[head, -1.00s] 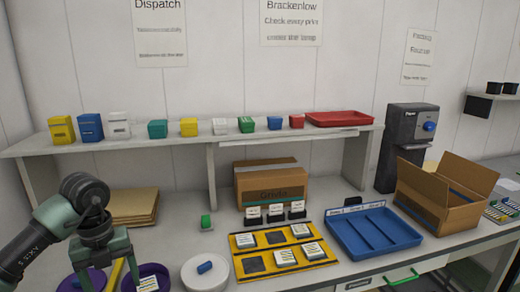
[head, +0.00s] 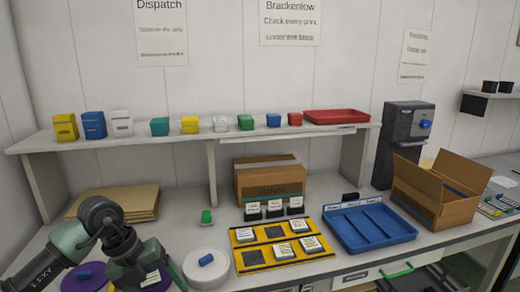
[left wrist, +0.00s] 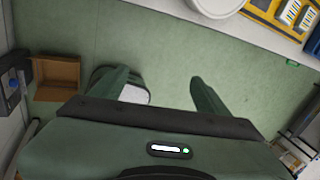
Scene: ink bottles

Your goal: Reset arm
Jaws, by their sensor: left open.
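My left arm comes in from the left in the head view, bent over the left end of the counter; its fingertips are out of sight there. A yellow tray (head: 243,237) with white-labelled cards and dark empty squares lies on the counter to the right of the arm. A white round dish (head: 190,275) with a small blue piece (head: 206,259) stands between the arm and that tray. My right gripper is not in view.
A purple dish (head: 68,284) lies beside my left arm. A blue divided tray (head: 370,230) and an open cardboard box (head: 432,208) stand to the right. A shelf (head: 90,144) with several coloured boxes runs behind.

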